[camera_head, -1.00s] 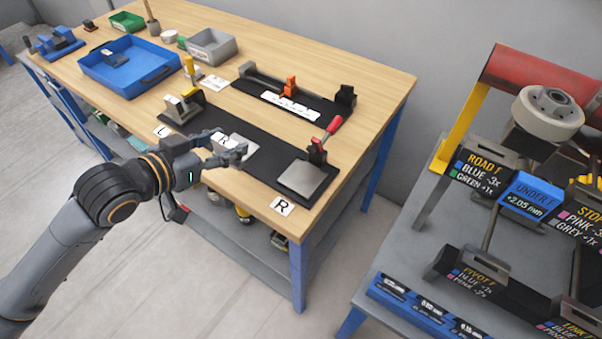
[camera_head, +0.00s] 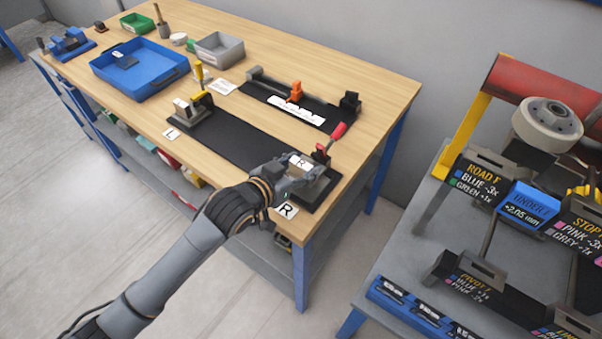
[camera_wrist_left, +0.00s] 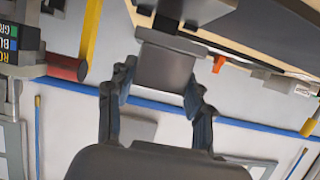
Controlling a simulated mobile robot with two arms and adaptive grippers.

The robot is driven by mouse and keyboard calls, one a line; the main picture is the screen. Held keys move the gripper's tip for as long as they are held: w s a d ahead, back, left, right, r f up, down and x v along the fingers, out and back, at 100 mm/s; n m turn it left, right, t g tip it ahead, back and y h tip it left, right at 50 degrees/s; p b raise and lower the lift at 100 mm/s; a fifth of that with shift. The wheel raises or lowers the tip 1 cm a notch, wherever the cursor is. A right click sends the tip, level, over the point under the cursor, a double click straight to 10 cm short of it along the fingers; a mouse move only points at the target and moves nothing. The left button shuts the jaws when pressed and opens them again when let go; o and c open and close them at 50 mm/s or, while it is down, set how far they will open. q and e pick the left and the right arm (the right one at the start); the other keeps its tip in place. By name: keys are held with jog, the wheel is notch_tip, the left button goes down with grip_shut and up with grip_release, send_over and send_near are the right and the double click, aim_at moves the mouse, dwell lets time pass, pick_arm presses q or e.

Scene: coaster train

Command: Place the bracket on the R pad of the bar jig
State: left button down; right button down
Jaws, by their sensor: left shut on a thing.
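The grey bracket (camera_head: 302,163), with a white R label on top, is in my left gripper (camera_head: 290,180) over the right end of the bar jig. In the left wrist view, the bracket (camera_wrist_left: 165,68) sits between the fingertips of my left gripper (camera_wrist_left: 158,92). The bar jig (camera_head: 240,145) is a long black plate along the table's front edge. Its grey R pad, beside the red-handled clamp (camera_head: 337,133), is mostly hidden by the gripper and bracket. I cannot tell whether the bracket touches the pad. My right gripper is not in view.
A yellow-handled clamp (camera_head: 199,78) stands at the jig's L end, with a grey block there. Behind is another black fixture (camera_head: 265,92) with an orange part. A blue tray (camera_head: 140,85) and a grey bin (camera_head: 220,47) are farther left. A labelled rack (camera_head: 400,245) stands right.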

aim_at(299, 176)
pick_arm(q)
jog(key=f, duration=0.1)
jog(key=f+p, duration=0.1)
jog(key=f, duration=0.1)
jog(key=shift+d, duration=0.2)
jog(key=shift+f, duration=0.1)
jog(key=c, duration=0.6)
grip_release()
jog(key=shift+f, duration=0.2)
jog(key=shift+o, duration=0.2)
jog(key=shift+s, duration=0.1)
jog(key=shift+a+r, duration=0.1)
jog(key=shift+r, duration=0.1)
jog(key=b+v, duration=0.1)
jog(key=v, duration=1.1)
